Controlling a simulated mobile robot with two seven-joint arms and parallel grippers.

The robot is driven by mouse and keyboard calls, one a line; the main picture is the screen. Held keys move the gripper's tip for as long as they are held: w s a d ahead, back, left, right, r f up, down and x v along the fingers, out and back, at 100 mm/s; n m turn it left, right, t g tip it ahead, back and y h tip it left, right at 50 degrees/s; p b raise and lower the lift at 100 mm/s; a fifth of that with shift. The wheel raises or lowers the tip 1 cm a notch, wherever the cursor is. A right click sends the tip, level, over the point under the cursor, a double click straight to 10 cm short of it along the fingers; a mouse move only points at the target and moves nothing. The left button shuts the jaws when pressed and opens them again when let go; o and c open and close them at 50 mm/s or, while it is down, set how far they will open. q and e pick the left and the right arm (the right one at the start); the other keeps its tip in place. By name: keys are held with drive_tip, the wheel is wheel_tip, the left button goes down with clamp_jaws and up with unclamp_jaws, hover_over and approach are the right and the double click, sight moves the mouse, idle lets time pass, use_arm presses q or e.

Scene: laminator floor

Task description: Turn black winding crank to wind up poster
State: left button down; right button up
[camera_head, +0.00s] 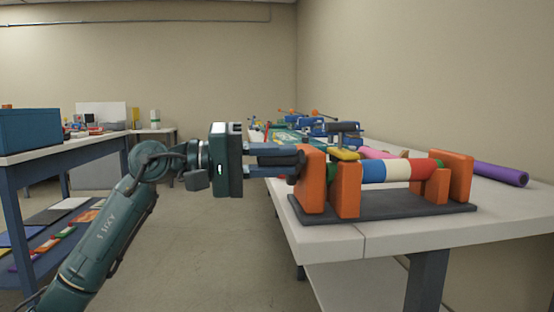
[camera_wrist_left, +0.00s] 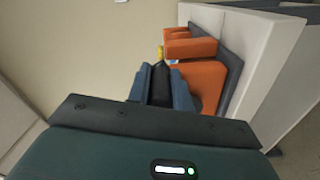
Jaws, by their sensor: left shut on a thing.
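The winding stand has orange end blocks (camera_head: 346,190) on a dark grey base (camera_head: 410,208) and sits on the white table at the right. A rolled poster with blue, white and red bands (camera_head: 397,171) lies across it. The black crank (camera_head: 297,166) is at the stand's left end, mostly hidden by my fingers in the head view. My left gripper (camera_head: 290,164) comes in from the left and is shut on the crank. In the left wrist view the black crank (camera_wrist_left: 160,86) shows between the blue fingers, beside the orange block (camera_wrist_left: 199,85). My right gripper is not in view.
The white table's front edge (camera_head: 330,240) lies just below the stand. A purple roll (camera_head: 500,173) lies to its right, and blue devices (camera_head: 335,128) stand behind. A workbench with a blue box (camera_head: 40,130) is at the left. The floor between is clear.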

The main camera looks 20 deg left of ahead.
use_arm(q)
drive_tip(key=c, duration=1.3)
unclamp_jaws()
drive_tip(key=shift+o, duration=0.2)
drive_tip(key=shift+a, duration=0.15)
drive_tip(key=v, duration=1.3)
drive_tip(key=shift+f, duration=0.1)
